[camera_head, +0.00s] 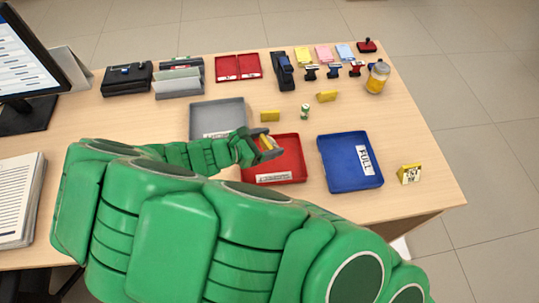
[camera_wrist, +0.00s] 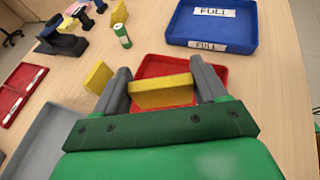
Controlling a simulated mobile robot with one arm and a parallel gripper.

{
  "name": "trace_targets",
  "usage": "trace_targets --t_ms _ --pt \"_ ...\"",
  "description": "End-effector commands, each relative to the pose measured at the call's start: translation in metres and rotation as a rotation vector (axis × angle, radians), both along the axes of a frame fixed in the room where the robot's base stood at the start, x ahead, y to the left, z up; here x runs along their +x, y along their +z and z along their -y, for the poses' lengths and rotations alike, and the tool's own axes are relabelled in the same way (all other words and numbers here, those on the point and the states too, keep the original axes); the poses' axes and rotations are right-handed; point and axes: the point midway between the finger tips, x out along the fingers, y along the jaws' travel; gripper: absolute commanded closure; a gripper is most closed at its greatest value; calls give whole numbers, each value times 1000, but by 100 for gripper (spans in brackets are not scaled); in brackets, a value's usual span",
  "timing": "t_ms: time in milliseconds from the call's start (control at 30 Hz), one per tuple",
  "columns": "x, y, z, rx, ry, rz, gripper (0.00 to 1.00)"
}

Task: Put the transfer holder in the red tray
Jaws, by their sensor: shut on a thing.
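A yellow block-shaped holder (camera_wrist: 160,91) is between the two grey fingers of my gripper (camera_wrist: 162,88), which is shut on it. No lettering shows on it, so I cannot read whether it is the transfer holder. In the head view my gripper (camera_head: 266,147) and the yellow holder (camera_head: 265,142) are over the left part of the red tray (camera_head: 291,162). The red tray also shows behind the held holder in the wrist view (camera_wrist: 160,64). The tray's visible floor is bare, with a white label at its front; my gripper hides part of it.
A grey tray (camera_head: 215,110) lies behind left, and a blue tray (camera_head: 345,170) marked FULL lies right. Two other yellow holders (camera_head: 270,115) (camera_head: 327,96) and a small green-and-white cylinder (camera_head: 305,111) stand behind. A yellow sign (camera_head: 409,173) stands near the right edge.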

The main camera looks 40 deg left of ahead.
Motion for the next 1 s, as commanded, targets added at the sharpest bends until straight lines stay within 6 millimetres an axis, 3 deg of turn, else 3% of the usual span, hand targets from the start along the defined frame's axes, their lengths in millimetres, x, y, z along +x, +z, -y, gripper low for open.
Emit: trace_targets --t_ms 300,533,800,1000 --pt "0 -34 0 -3 1 -1 59" --pt "0 -44 0 0 0 0 59" --pt "0 -70 0 -3 0 -2 59" --pt "0 -73 0 0 0 -1 59"
